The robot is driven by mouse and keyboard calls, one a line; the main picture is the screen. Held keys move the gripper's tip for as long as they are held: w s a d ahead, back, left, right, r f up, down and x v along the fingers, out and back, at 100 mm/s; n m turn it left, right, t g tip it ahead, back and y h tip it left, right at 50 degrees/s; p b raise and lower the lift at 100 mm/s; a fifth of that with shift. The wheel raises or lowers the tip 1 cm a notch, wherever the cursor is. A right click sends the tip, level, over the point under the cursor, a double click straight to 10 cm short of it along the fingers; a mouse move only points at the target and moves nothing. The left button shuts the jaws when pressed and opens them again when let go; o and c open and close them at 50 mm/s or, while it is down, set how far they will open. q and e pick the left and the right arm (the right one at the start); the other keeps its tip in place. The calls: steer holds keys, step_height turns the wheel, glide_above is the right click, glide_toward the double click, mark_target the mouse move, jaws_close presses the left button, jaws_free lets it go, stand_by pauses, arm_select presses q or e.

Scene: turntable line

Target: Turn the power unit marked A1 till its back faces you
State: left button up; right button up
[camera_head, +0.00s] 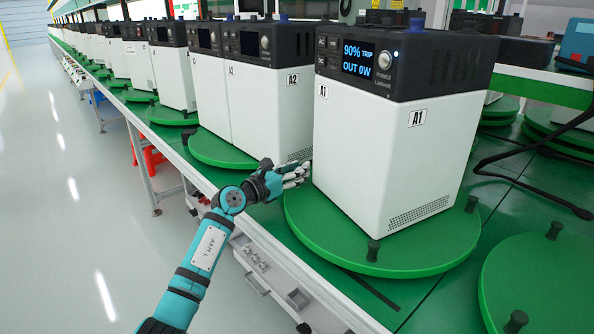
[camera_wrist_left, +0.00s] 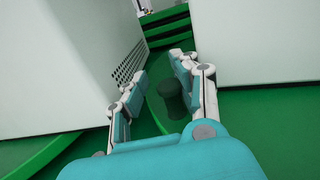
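The power unit marked A1 (camera_head: 345,150) is a white box with a black top, upright on a round green turntable (camera_head: 400,262) with black pegs on its rim. Its display side, reading "90% TRIP OUT 0W", faces front-left; a side with an A1 label and a vent faces front-right. Its back is hidden. My left gripper (camera_head: 298,172) is at the box's left edge, in the gap beside unit A2; contact is unclear. In the left wrist view its fingers (camera_wrist_left: 160,68) are apart, with a black peg (camera_wrist_left: 172,97) between or just beyond them. My right gripper is out of view.
Unit A2 (camera_head: 265,110) stands close on the left, and its vented wall (camera_wrist_left: 75,65) borders the gripper. More units line the bench leftward. A black cable (camera_head: 520,180) lies at right, near another turntable (camera_head: 545,290). The floor (camera_head: 60,220) at left is clear.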

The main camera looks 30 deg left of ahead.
arm_select(q)
steer(key=shift+d, duration=0.1)
steer(key=shift+s+f, duration=0.1)
steer(key=shift+s, duration=0.3)
steer(key=s, duration=0.3)
steer(key=s+a, duration=0.1)
steer(key=s, duration=0.3)
steer(key=s+a, duration=0.1)
steer(key=s, duration=0.3)
steer(key=shift+a, duration=0.1)
